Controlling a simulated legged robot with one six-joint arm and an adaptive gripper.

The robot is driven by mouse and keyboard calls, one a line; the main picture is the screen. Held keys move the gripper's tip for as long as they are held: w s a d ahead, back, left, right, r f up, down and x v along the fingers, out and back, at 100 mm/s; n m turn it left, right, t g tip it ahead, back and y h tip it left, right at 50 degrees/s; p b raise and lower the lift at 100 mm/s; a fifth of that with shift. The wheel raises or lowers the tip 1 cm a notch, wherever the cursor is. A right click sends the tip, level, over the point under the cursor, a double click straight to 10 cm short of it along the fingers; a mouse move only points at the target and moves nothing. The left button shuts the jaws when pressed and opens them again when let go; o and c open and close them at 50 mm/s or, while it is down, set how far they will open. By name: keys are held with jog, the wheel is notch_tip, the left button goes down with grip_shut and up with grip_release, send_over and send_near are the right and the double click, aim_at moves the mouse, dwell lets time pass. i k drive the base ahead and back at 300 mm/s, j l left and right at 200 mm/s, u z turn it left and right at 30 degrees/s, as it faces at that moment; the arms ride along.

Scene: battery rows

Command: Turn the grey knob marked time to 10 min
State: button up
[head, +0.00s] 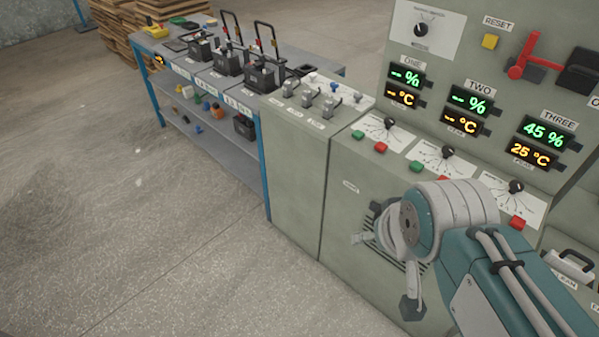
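I cannot make out a knob marked time; the small labels are too small to read. Three dark knobs sit on white dial plates on the sloped panel: a left knob (390,122), a middle knob (447,151) and a right knob (515,185). Another dark knob (421,29) is on a white plate on the upright panel. Three grey levers or knobs (308,98) stand on the cabinet top at left. My gripper (387,272) is in front of the cabinet, below the dials, touching no knob. Its fingers look spread and empty, partly hidden by my wrist.
Green and red buttons (380,147) sit below the dials. Displays (545,133) show 45 % and 25 °C under THREE. A red lever (535,60) and yellow reset button (490,41) are higher up. A bench (222,150) with batteries stands at left. The floor at left is clear.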

aim_at(358, 95)
jog(key=i+j+z, duration=0.9)
jog(key=i+j, duration=0.2)
jog(key=j, duration=0.1)
